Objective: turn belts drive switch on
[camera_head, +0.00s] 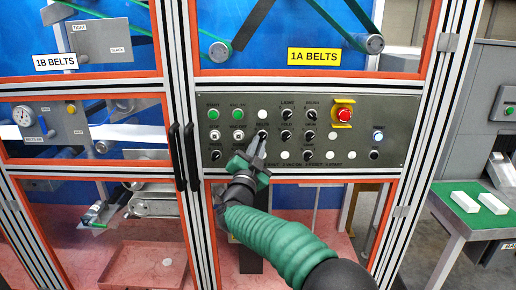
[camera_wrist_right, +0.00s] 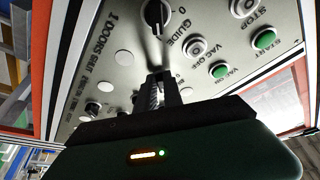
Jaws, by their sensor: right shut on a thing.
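The control panel (camera_head: 345,166) is a grey plate of knobs and buttons below the 1A BELTS sign. My right gripper (camera_head: 259,143) reaches up to it from below. It is shut on a dark knob (camera_head: 262,134) in the middle row, right of two white buttons; I take this as the belts drive switch. Its label is too small to read and the fingers partly hide it. In the right wrist view the fingers (camera_wrist_right: 160,90) close at the panel and hide the knob between them. My left gripper is not in view.
The GUIDE knob (camera_wrist_right: 155,15) and green VAC ON button (camera_wrist_right: 219,70) are close to the fingers. A red emergency stop (camera_head: 344,115) sits on the panel's right. Black door handles (camera_head: 185,157) stand to its left. A green-topped table (camera_head: 470,208) is at far right.

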